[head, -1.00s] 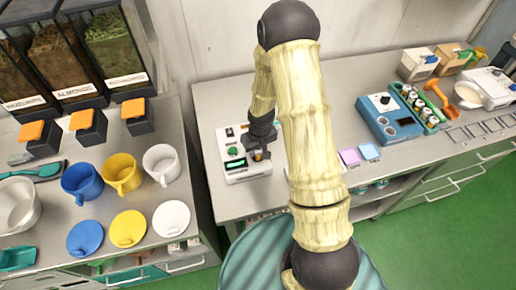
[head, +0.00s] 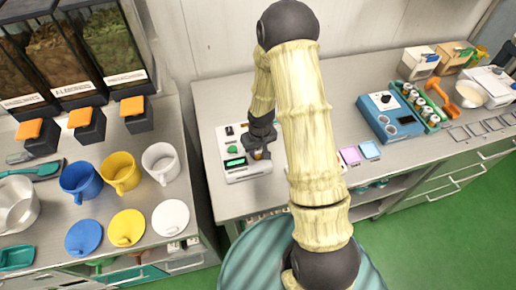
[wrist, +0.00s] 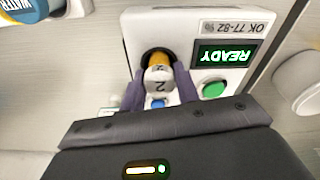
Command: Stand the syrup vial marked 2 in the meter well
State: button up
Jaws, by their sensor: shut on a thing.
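The syrup vial (wrist: 158,72) has an amber body and a white cap marked 2. My gripper (wrist: 160,88) is shut on it, with a finger on each side of the cap. The vial's amber end is at the dark round meter well (wrist: 148,54), seemingly inside its opening; how deep it sits is hidden. The white meter (wrist: 184,24) shows a lit READY display (wrist: 226,54) and a green button (wrist: 214,90). In the head view my gripper (head: 261,150) is over the front right of the meter (head: 247,172), and the vial is mostly hidden.
A blue device (head: 388,118) and a green rack (head: 418,104) of small jars stand to the right on the bench. Pink (head: 350,155) and blue (head: 370,150) pads lie nearer. Cups, lids and dispensers occupy the left counter. Bench left of the blue device is mostly clear.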

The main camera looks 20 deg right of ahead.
aim_at(260, 152)
jog(key=shift+f, duration=0.1)
jog(key=o, duration=0.8)
jog(key=shift+c, duration=0.2)
notch_tip(260, 152, up, 11)
jog(key=s+p, duration=0.1)
jog(key=p, duration=0.7)
jog(key=shift+s, duration=0.2)
jog(key=shift+d, duration=0.1)
dwell(0.5)
jog(key=s+r+m+b, duration=0.1)
jog(key=s+r+b, duration=0.3)
jog(key=s+b, duration=0.1)
jog(key=s+r+m+t+b, duration=0.1)
jog(key=s+r+b, duration=0.3)
jog(key=s, duration=0.4)
jog(key=shift+b, duration=0.75)
